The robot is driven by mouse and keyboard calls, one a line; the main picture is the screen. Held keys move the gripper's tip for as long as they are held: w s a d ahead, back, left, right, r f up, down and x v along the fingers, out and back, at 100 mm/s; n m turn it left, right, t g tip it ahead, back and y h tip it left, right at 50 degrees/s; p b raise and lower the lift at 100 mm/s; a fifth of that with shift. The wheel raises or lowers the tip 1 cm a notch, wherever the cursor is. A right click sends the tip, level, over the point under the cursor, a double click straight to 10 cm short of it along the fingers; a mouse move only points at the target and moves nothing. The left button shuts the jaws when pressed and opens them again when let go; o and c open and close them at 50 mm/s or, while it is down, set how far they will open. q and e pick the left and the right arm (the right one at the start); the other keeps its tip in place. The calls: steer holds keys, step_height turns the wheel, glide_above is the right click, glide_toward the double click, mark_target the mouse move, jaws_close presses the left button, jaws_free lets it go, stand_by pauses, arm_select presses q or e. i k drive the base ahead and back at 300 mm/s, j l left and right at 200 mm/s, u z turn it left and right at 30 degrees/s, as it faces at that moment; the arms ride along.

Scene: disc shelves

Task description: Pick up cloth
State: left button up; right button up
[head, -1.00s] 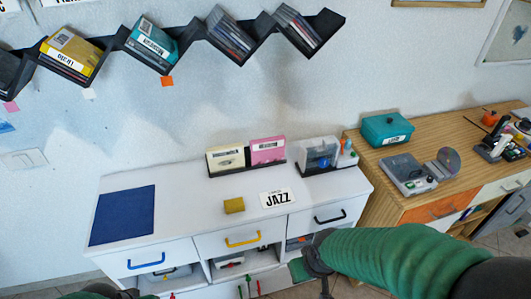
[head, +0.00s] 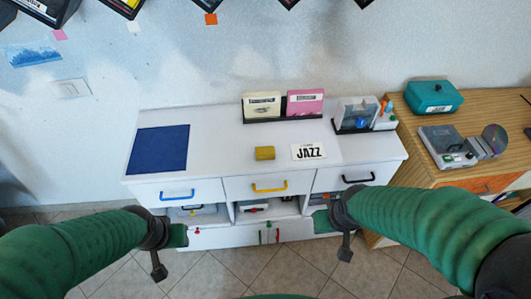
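A dark blue square cloth (head: 158,149) lies flat on the left end of the white cabinet top (head: 220,165). Nothing covers it. My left gripper (head: 166,250) is in front of the cabinet, below the level of its top and nearer to me than the cloth, apart from it. My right gripper (head: 334,232) is in front of the cabinet's right part, well away from the cloth. Both point away from me, and their fingers are too small and dark to tell whether they are open. I see nothing held in either.
Disc holders (head: 285,117) stand at the back. A wooden cabinet (head: 405,130) adjoins on the right. Drawer handles (head: 177,195) stick out in front.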

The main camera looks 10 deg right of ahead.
mark_target(268, 152)
steer(key=i+j+u, duration=0.25)
steer(key=i, duration=0.15)
steer(key=i+u, duration=0.2)
steer(key=i, duration=0.25)
steer(key=l, duration=0.05)
